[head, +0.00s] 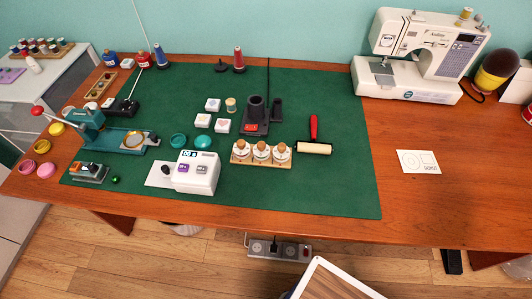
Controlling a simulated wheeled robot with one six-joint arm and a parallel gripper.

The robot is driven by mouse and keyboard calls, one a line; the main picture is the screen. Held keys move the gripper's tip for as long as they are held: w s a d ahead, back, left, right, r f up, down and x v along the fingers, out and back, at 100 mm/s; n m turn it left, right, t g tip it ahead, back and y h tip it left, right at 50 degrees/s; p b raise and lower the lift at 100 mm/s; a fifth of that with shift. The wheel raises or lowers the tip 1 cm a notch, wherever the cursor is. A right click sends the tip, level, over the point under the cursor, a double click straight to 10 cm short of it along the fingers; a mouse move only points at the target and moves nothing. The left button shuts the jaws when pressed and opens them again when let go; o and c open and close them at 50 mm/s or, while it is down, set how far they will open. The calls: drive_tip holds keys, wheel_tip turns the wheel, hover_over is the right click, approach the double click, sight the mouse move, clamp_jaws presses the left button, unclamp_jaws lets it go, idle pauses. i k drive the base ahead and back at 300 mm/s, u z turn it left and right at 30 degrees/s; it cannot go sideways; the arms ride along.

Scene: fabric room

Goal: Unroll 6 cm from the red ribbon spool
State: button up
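I cannot single out a red ribbon spool with certainty. A tall red thread cone (238,59) stands upright at the back of the green mat. My gripper is not in view.
The green mat (330,195) holds a teal press (118,138), a white device (195,172), a wooden rack of jars (262,153) and a red-handled roller (314,140). A sewing machine (410,60) stands back right. Bare wood (440,215) lies front right.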

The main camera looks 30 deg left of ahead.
sight(242, 149)
drive_tip(key=u, duration=0.65)
drive_tip(key=k, duration=0.2)
drive_tip(key=u, duration=0.8)
